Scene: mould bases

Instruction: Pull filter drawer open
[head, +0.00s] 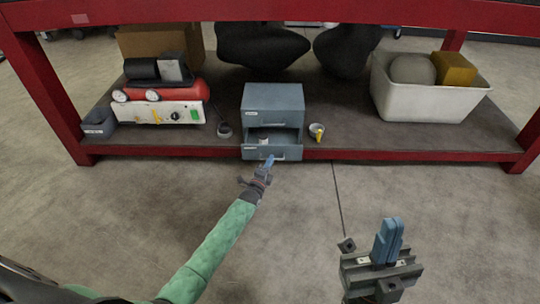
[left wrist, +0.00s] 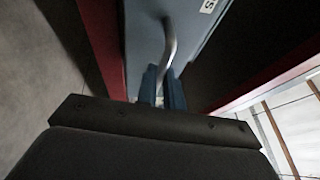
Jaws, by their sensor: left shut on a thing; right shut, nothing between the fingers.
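A small blue-grey cabinet (head: 273,102) stands on the lower shelf of the red-framed bench. Its upper drawer is shut. Its lower drawer (head: 290,153) is pulled part way out toward me, with a small pale item (head: 264,140) inside. My left gripper (head: 268,162) is shut on the lower drawer's handle. In the left wrist view, the blue fingers (left wrist: 162,85) close around the curved metal handle (left wrist: 169,42). My right gripper (head: 388,240) is shut and empty, over the floor at the lower right, away from the cabinet.
A red machine with a white control panel (head: 157,112) stands left of the cabinet. A white bin (head: 425,102) with a grey round object and a yellow box is at right. A small cup (head: 316,131) stands beside the cabinet. The red shelf edge (head: 400,155) runs across; floor before it is open.

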